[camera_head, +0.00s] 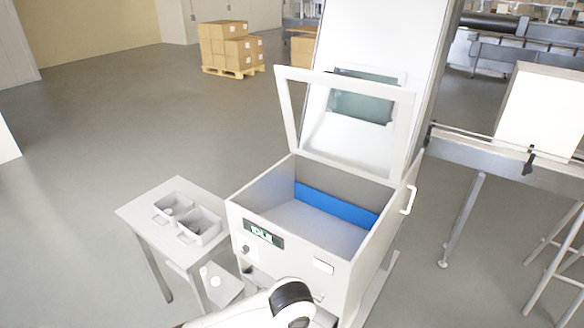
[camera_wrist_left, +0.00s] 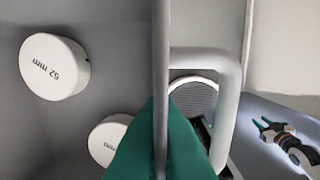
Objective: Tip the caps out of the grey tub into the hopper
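In the left wrist view, a grey tub wall (camera_wrist_left: 161,50) runs upright through the middle, with a bent handle (camera_wrist_left: 228,85) on its right. White caps lie left of the wall: one marked 52 mm (camera_wrist_left: 54,67) and another (camera_wrist_left: 108,140) partly hidden. The green fingers of my left gripper (camera_wrist_left: 160,110) lie on both sides of the wall, closed on it. A gripper, apparently my right (camera_wrist_left: 275,130), is small at lower right; its opening is unclear. In the head view, the hopper (camera_head: 325,215) stands with its lid (camera_head: 345,130) raised. Neither gripper shows there.
A small table (camera_head: 135,213) left of the hopper bears two grey tubs, one behind (camera_head: 186,190) and one in front (camera_head: 213,226). One of my arm links (camera_head: 290,300) covers the bottom centre. A conveyor (camera_head: 480,155) stands right. Floor left of the table is clear.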

